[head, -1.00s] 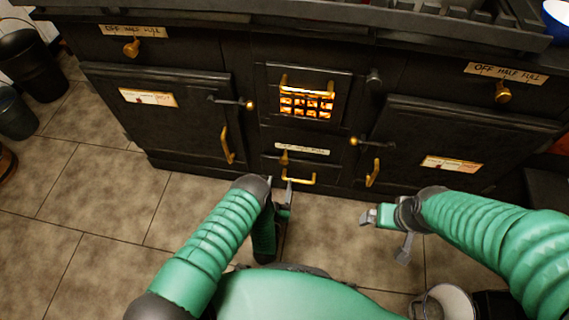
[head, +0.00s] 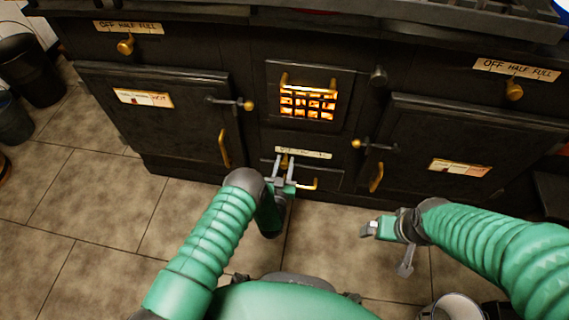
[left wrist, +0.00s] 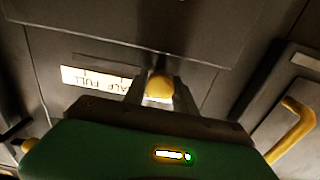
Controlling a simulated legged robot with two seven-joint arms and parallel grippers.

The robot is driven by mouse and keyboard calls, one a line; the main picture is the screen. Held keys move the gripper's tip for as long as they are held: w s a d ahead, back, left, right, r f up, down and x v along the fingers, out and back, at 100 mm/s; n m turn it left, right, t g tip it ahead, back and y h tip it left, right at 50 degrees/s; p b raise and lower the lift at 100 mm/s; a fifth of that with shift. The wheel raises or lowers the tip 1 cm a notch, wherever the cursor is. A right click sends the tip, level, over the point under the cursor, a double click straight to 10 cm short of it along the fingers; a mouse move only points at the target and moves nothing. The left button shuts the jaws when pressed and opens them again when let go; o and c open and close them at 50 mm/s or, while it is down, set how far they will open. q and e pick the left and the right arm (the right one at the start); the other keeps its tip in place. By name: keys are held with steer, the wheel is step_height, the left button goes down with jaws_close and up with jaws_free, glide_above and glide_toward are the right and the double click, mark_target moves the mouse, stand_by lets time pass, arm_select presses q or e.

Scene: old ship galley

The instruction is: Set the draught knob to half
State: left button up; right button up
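The brass draught knob (head: 284,161) sits low in the middle of the black range, under the fire grate, just below a pale label strip (head: 303,153). In the left wrist view the rounded knob (left wrist: 160,86) lies between my two fingers, and the label (left wrist: 98,80) shows upside down with "HALF FULL" partly readable. My left gripper (head: 281,170) is open, one finger on each side of the knob. Whether a finger touches it I cannot tell. The knob's setting is hidden. My right gripper (head: 384,246) is open and empty, above the floor at the right.
Similar knobs (head: 125,45) and (head: 514,90) sit at upper left and upper right. Oven door handles (head: 224,148) and (head: 376,178) stick out on both sides. The fire grate (head: 307,104) glows above.

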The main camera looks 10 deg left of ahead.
arm_select(q)
jaws_close()
stand_by(1.0)
